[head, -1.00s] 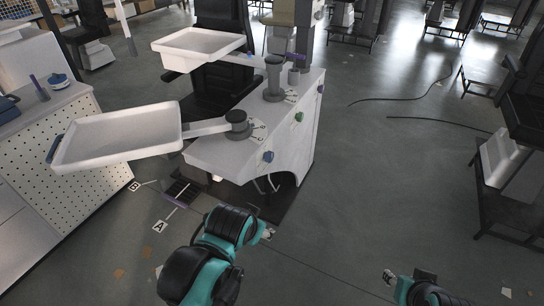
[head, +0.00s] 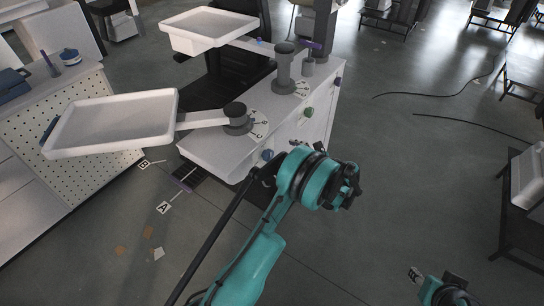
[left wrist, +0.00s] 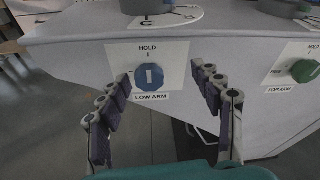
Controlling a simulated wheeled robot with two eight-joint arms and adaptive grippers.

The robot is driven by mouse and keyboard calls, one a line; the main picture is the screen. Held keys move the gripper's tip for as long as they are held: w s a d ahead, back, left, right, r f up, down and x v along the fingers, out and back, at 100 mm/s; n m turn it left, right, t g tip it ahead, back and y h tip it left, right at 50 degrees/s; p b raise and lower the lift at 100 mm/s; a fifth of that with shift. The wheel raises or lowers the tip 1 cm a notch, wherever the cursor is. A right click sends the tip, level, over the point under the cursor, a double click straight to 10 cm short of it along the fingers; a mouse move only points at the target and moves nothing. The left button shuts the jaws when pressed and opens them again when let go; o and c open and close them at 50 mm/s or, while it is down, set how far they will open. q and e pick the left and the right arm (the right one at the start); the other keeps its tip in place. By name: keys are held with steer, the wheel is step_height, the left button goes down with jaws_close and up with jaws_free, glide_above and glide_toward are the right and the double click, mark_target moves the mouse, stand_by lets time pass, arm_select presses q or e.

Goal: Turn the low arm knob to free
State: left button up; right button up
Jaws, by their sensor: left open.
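The low arm knob (left wrist: 149,77) is blue with an upright white mark, lined up with HOLD above it. Its white plate (left wrist: 178,62) reads LOW ARM below; the left part of the plate is partly covered by a finger.
A green top arm knob (left wrist: 305,71) sits to the right on the same cabinet (head: 205,155). Two white trays, the low one (head: 70,150) and the upper one (head: 205,40), reach left on swinging arms. Open floor lies right of the cabinet.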

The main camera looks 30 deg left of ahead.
mark_target(271, 156)
arm_select(q)
step_height(271, 156, down, 6)
steer(key=s+r+m+y, duration=0.1)
steer(key=m+y, duration=0.1)
steer(key=y, duration=0.1)
steer(key=shift+g, duration=0.6)
steer(key=a, duration=0.2)
steer(key=a+b, duration=0.1)
steer(key=a, duration=0.1)
steer(key=a+b, duration=0.1)
steer(key=a, duration=0.1)
steer(key=shift+w+f, duration=0.1)
steer(key=shift+f, duration=0.3)
steer(key=shift+a+r, duration=0.1)
steer(key=shift+a, duration=0.45)
steer(key=c, duration=1.1)
